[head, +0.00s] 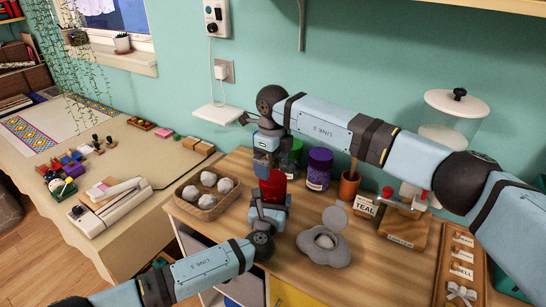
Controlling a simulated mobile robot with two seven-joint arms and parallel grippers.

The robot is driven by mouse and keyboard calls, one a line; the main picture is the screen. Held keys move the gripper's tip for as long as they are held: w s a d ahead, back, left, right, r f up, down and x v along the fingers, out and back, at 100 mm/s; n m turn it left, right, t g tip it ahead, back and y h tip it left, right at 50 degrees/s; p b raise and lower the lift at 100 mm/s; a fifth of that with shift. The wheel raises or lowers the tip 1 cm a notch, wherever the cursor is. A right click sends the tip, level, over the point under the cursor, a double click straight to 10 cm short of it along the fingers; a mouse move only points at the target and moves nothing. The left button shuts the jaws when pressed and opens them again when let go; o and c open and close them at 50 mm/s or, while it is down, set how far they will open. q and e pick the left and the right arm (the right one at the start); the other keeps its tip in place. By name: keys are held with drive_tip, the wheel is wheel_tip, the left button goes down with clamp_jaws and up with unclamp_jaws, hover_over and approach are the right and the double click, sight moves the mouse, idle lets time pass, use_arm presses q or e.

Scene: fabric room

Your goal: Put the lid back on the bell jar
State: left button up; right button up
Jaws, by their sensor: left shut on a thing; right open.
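I cannot tell for certain which container is the bell jar. A red cylindrical jar (272,186) stands upright near the table's left side, partly hidden by my grippers. My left gripper (268,207) is shut on it from the near side, low down. My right gripper (263,160) is open just above and left of the red jar, pointing down. A grey disc (335,217), possibly a lid, stands tilted at a grey lobed dish (323,242). A purple jar (318,168) and a green jar (291,152) stand behind, to the right.
A basket (207,195) with several pale balls is left of the red jar. A terracotta pot (349,185), a TEAL card (364,206) and a white-lidded clear vessel (450,120) stand to the right. A wooden tray (460,265) is at the right edge. The front middle tabletop is bare.

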sight(273, 178)
drive_tip(key=n, duration=0.4)
drive_tip(key=shift+r, duration=0.1)
drive_tip(key=n, duration=0.6)
drive_tip(key=shift+r+n, duration=0.15)
drive_tip(key=shift+n, duration=0.15)
drive_tip(key=n, duration=0.6)
drive_tip(key=shift+r, duration=0.15)
drive_tip(key=n, duration=0.5)
drive_tip(key=shift+r+n, duration=0.1)
drive_tip(key=shift+n, duration=0.3)
drive_tip(key=shift+f, duration=4)
